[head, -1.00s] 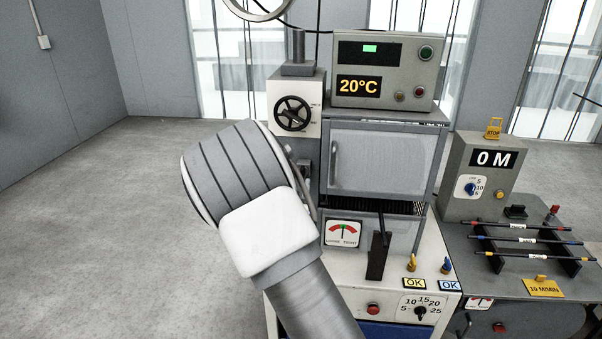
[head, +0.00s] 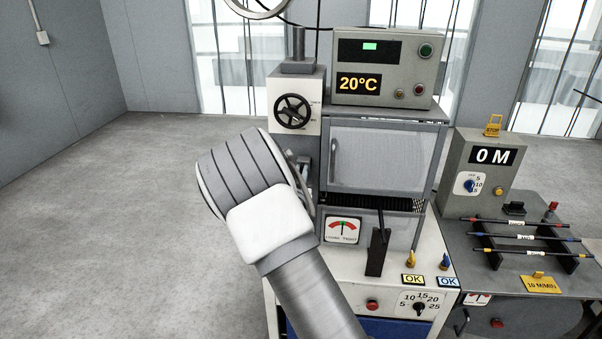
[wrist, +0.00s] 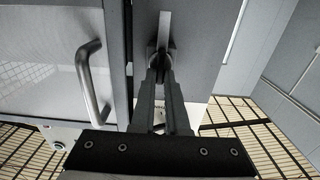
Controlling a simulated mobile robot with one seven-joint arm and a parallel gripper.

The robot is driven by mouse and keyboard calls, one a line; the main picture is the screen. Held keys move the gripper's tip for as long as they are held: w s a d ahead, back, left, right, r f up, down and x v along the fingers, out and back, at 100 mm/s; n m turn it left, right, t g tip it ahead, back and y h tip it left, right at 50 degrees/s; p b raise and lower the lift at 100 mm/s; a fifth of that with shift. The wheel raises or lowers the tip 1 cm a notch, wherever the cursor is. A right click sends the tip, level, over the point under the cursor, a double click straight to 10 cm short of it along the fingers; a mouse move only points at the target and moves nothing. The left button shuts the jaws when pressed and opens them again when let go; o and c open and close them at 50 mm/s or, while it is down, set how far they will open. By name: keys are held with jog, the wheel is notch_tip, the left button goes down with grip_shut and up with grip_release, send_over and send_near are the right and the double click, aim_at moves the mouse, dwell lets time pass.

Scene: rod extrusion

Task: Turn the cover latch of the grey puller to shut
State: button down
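The grey cover (head: 375,160) on the middle machine is closed or nearly closed, with a bar handle; the handle (wrist: 92,80) stands at left in the wrist view. Right of the cover's edge in the wrist view is a grey upright panel (wrist: 200,35) carrying a latch (wrist: 165,28), a slim lever that points up. My gripper (wrist: 161,70) is at the latch's lower end, its two fingers on either side of it. The fingertips overlap the latch in the picture, so contact is unclear. In the head view my wrist hides the gripper and latch.
A handwheel unit (head: 293,112) stands left of the cover, and a 20°C control box (head: 385,66) sits above it. A black lever (head: 379,245) rises in front. A bench (head: 480,265) with rods on a rack is at right. The floor at left is clear.

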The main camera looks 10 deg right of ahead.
jog(key=shift+f+n+b, duration=0.1)
jog(key=shift+n+b, duration=0.2)
jog(key=n+b, duration=0.1)
jog(key=n, duration=0.4)
jog(key=n+b, duration=0.1)
jog(key=n, duration=0.5)
jog(key=a+f+n+b, duration=0.1)
jog(key=n+b, duration=0.1)
jog(key=n, duration=0.4)
jog(key=shift+w, duration=0.15)
jog(key=shift+n, duration=0.3)
dwell(0.6)
jog(key=c, duration=0.9)
grip_release()
jog(key=v, duration=1.7)
jog(key=shift+s+r, duration=0.1)
jog(key=shift+s, duration=0.1)
